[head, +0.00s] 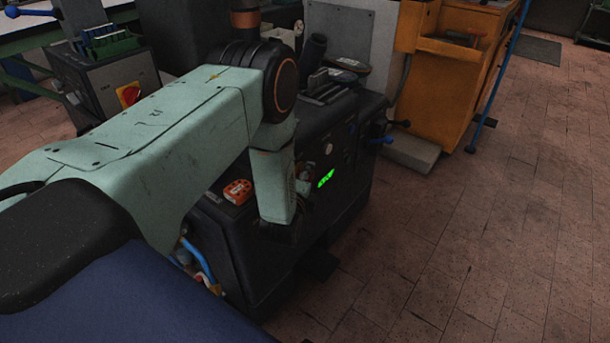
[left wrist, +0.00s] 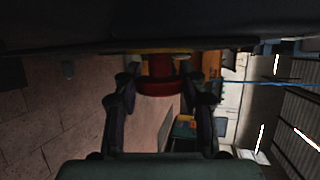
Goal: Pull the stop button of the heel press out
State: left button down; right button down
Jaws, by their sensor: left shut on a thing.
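The heel press (head: 235,245) is the dark machine in the middle of the head view, with a lit green display (head: 326,178) on its front. The red stop button (left wrist: 160,72) sits under a dark part of the press in the left wrist view, with a yellow ring at its base. My left gripper (left wrist: 162,90) has a finger on each side of the button and is shut on it. In the head view my left arm hides the button and most of the gripper. My right gripper is in neither view.
An orange handheld control (head: 238,191) lies on top of the press near my arm. An orange machine (head: 440,95) stands behind. The tiled floor (head: 500,220) at right is clear.

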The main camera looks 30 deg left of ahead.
pick_arm(q)
jog(key=shift+d+r, duration=0.1)
jog(key=shift+d, duration=0.25)
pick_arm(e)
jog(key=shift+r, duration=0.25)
pick_arm(q)
jog(key=c, duration=0.7)
grip_release()
jog(key=v, duration=1.2)
jog(key=shift+a, duration=0.1)
